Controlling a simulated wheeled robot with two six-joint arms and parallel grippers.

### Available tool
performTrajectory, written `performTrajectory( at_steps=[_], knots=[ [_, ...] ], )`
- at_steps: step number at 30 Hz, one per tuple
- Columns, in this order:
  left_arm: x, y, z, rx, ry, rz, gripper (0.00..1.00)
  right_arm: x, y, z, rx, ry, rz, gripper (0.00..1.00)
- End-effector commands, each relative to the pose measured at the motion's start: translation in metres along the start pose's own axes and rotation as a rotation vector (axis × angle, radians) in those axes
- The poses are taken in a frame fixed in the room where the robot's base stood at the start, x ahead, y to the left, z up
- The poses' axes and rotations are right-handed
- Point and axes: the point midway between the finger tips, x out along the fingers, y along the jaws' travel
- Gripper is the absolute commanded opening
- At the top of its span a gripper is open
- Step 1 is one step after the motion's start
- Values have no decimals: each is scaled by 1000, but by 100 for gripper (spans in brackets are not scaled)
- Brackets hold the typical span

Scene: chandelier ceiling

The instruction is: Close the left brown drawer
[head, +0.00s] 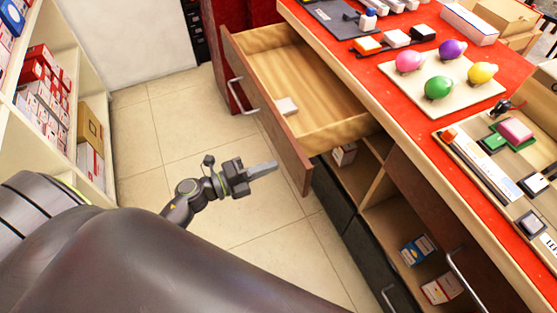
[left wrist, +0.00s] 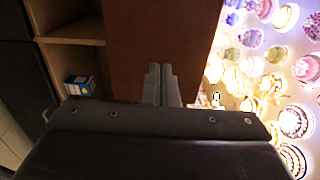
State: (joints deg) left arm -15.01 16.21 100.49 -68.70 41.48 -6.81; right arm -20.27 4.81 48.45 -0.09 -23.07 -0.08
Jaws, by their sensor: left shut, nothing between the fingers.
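The left brown drawer (head: 266,115) is pulled well out from under the red-topped counter. Its inside is pale wood, its front is brown, and it has a metal handle (head: 240,97). A small white block (head: 287,106) lies in it. My left gripper (head: 274,167) is shut and empty, in front of the drawer front near its right end, with its fingertips pointing toward it. I cannot tell whether they touch. In the left wrist view the closed fingers (left wrist: 160,82) show against a brown panel (left wrist: 150,30). My right gripper is not in view.
Open shelves below hold small boxes (head: 418,250). White shelving with boxes (head: 90,150) stands at left. Tiled floor (head: 165,130) is clear between.

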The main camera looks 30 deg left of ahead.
Motion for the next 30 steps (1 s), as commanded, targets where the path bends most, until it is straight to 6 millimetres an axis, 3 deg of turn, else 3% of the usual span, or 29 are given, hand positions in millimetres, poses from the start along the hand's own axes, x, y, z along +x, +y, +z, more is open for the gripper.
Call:
performTrajectory(
  at_steps=[6,23,30],
  knots=[
    [27,-1,0,-1,0,-2,0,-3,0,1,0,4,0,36],
    [35,0,0,-1,0,0,0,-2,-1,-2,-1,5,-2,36],
    [62,-3,0,-2,0,-4,0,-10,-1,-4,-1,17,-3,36]
  ],
)
